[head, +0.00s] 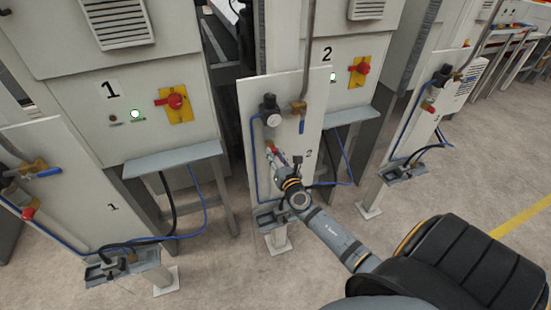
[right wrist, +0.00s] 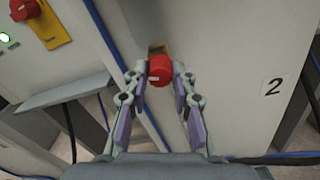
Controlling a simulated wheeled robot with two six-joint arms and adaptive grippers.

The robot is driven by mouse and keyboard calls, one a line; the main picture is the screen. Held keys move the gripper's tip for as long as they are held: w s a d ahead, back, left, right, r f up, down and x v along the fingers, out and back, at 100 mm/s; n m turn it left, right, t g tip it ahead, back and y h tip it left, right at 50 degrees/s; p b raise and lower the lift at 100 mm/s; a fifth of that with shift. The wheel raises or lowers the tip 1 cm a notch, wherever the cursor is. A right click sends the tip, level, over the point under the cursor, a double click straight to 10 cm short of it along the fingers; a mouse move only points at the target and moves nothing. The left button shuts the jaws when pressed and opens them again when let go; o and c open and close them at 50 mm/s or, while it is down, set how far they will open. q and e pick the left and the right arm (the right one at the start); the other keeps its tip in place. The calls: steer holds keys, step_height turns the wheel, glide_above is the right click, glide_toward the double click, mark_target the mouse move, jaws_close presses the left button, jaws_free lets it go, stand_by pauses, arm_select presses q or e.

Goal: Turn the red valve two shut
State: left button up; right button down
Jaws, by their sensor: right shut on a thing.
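The red valve two (right wrist: 159,70) is a small round red knob on a brass fitting on the white panel marked 2. It is near the top middle of the right wrist view. In the head view the valve (head: 270,147) is small and partly hidden by my right gripper (head: 275,157). My right gripper is shut on the red knob, with one fingertip against each side of it in the right wrist view (right wrist: 159,80). My left gripper is not in view.
Panel 2 (head: 285,90) also carries a black round regulator (head: 269,110), a blue-handled tap (head: 301,126) and a blue hose (head: 255,165). Panels with similar red valves stand to the left (head: 28,213) and right (head: 428,106). Bare floor (head: 345,240) lies around the panel's foot.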

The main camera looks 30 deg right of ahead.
steer(key=m+b, duration=0.4)
steer(key=m, duration=0.3)
steer(key=shift+f, duration=0.15)
steer(key=m+b, duration=0.2)
steer(key=m, duration=0.2)
steer(key=shift+m, duration=0.3)
steer(key=shift+m+b, duration=0.9)
steer(key=shift+m, duration=0.6)
steer(key=c, duration=1.1)
jaws_free()
steer(key=shift+r, duration=0.2)
steer(key=shift+s, duration=0.3)
steer(key=v, duration=1.1)
steer(key=shift+s+a, duration=0.2)
steer(key=shift+s, duration=0.05)
